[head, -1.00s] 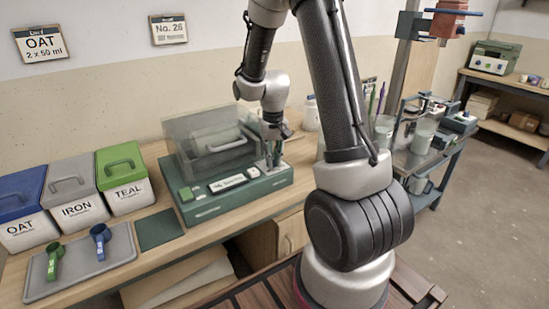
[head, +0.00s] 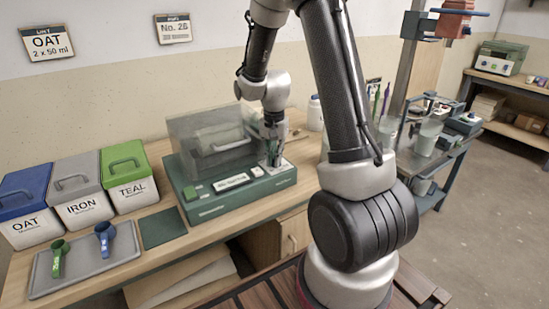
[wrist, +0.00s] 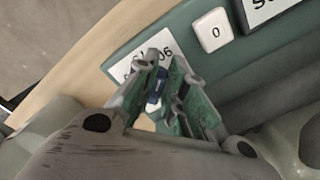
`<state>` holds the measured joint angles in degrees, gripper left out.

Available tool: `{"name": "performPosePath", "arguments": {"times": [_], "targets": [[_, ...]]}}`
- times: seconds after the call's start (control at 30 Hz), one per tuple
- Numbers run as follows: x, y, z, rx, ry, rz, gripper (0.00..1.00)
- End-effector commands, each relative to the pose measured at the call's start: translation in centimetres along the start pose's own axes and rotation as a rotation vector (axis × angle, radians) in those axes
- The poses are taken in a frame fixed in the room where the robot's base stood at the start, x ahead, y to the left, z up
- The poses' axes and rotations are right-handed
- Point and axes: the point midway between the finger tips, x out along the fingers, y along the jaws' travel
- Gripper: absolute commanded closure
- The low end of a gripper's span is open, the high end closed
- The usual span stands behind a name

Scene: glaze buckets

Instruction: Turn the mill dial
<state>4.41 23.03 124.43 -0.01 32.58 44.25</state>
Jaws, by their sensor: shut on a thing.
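The green mill (head: 225,203) stands on the wooden bench, with a clear cover over its grey drum. My gripper (head: 273,160) is over the right end of the mill, pointing down at the white dial plate (head: 287,165). In the wrist view, my gripper (wrist: 158,88) has its fingers closed around the small dark blue dial (wrist: 153,103). The white dial plate (wrist: 150,50) carries printed digits, partly hidden by the fingers. A white button marked 0 (wrist: 213,31) sits beside the plate. The dial's exact pointing is hidden.
Bins labelled OAT (head: 28,222), IRON (head: 82,207) and TEAL (head: 130,190) stand left of the mill. A grey tray (head: 90,266) with a green scoop (head: 58,257) and a blue scoop (head: 104,240) lies in front. A cart (head: 440,160) stands at the right.

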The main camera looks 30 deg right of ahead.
Motion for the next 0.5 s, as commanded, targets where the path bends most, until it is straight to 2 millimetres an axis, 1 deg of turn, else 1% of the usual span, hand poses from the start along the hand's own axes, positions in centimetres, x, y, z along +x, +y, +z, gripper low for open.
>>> {"name": "performPosePath", "arguments": {"times": [0.37, 0.4, 0.47, 0.5], "targets": [[-0.11, -0.11, -0.13, 0.005, 0.004, -0.003, 1.00], [-0.11, -0.11, -0.13, 0.005, 0.004, -0.003, 0.84], [-0.10, -0.11, -0.13, 0.005, 0.004, -0.003, 0.73], [-0.09, -0.09, -0.11, 0.005, 0.003, -0.003, 0.66]]}}
